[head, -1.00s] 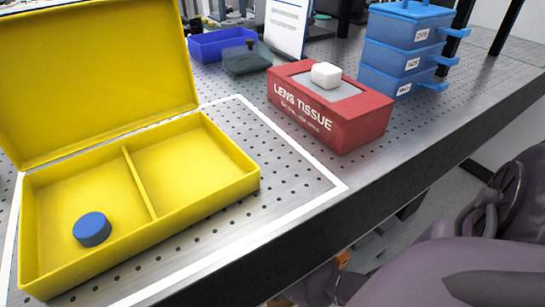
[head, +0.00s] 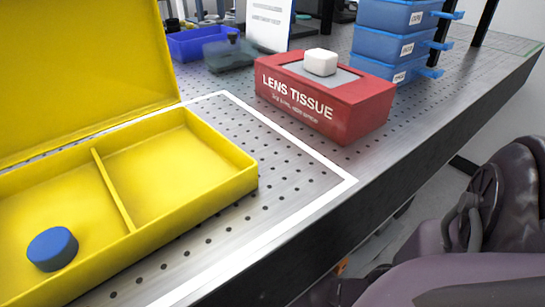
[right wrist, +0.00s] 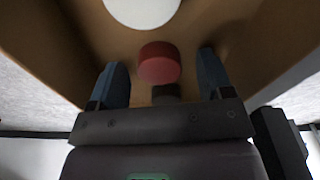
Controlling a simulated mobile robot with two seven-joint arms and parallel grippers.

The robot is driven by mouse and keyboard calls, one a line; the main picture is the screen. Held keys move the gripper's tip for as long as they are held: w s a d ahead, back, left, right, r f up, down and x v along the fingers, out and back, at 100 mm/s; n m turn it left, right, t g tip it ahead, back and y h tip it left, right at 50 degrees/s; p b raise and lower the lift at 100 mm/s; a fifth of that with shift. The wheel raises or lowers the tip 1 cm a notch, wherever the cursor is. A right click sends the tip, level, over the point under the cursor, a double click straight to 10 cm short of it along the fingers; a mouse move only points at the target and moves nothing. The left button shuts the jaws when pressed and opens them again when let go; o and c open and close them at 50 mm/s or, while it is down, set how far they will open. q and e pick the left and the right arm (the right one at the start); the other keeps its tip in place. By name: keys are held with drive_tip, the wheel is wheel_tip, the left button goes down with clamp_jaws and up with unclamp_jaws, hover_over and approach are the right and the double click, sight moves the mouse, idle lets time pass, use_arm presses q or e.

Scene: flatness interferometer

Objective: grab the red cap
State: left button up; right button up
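The red cap (right wrist: 160,62) is a short round piece in the right wrist view, inside a brown-walled space. My right gripper (right wrist: 161,60) is open, with one blue-grey finger on each side of the cap. A gap shows between the cap and each finger. A small dark piece (right wrist: 166,93) shows just below the cap in the picture, partly hidden; I cannot tell what it is. The red cap is not visible in the head view. My left gripper is in neither view.
Brown walls (right wrist: 45,45) surround the right gripper, and a white round thing (right wrist: 142,8) lies beyond the cap. On the perforated table stand a yellow box (head: 185,215) holding a blue cap (head: 52,248), a red lens tissue box (head: 335,112) and stacked blue drawers (head: 395,45).

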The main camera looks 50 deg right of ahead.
drive_tip(key=c, duration=1)
drive_tip(key=shift+r, duration=0.1)
